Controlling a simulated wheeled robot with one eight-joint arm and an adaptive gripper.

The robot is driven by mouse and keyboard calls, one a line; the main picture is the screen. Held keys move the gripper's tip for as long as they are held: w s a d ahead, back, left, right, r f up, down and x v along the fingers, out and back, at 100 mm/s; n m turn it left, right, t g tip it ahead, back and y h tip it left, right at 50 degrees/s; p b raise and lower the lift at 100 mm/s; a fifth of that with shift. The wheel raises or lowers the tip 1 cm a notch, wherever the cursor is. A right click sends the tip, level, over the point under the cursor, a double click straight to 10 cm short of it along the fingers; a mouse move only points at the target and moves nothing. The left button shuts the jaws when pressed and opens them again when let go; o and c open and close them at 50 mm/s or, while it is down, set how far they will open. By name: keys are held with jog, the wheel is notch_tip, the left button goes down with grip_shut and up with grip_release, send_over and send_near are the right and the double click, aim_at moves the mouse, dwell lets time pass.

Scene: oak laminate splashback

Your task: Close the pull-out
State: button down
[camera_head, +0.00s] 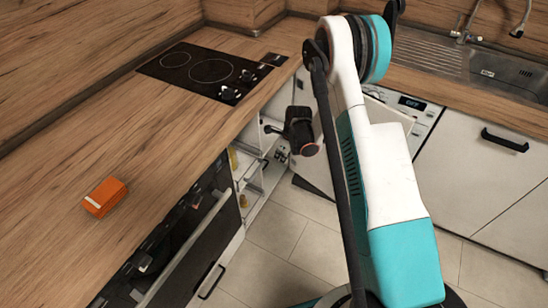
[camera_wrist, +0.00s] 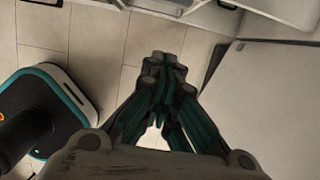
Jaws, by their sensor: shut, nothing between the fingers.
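The pull-out (camera_head: 250,170) shows in the head view below the wooden counter, left of centre, as a white unit with shelves and rails standing open towards the floor. A pale front panel (camera_head: 316,172) stands out at its right, partly behind my arm. In the wrist view, white shelf edges (camera_wrist: 175,8) run along the top and a pale flat panel (camera_wrist: 262,95) fills the right side. My gripper (camera_wrist: 165,66) is shut and empty, over the floor, apart from the panel in the picture. In the head view my arm hides the gripper's fingertips.
The counter holds a black hob (camera_head: 210,70) and an orange box (camera_head: 105,197). An oven (camera_head: 180,262) with a bar handle is at the lower left. A sink (camera_head: 505,75) and white cabinets (camera_head: 490,175) are at the right. The tiled floor (camera_head: 285,235) between is clear.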

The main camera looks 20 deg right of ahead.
aim_at(255, 168)
jog(key=w+a+f+b, duration=0.2)
jog(key=f, duration=0.2)
jog(key=w+a+f+b, duration=0.2)
jog(key=f+b, duration=0.1)
jog(key=f, duration=0.2)
jog(key=shift+w+a+f, duration=0.25)
jog(key=shift+w+f, duration=0.05)
jog(key=shift+w, duration=0.05)
jog(key=w+a, duration=0.3)
jog(key=a, duration=0.1)
jog(key=shift+w, duration=0.4)
jog(key=shift+d, duration=0.15)
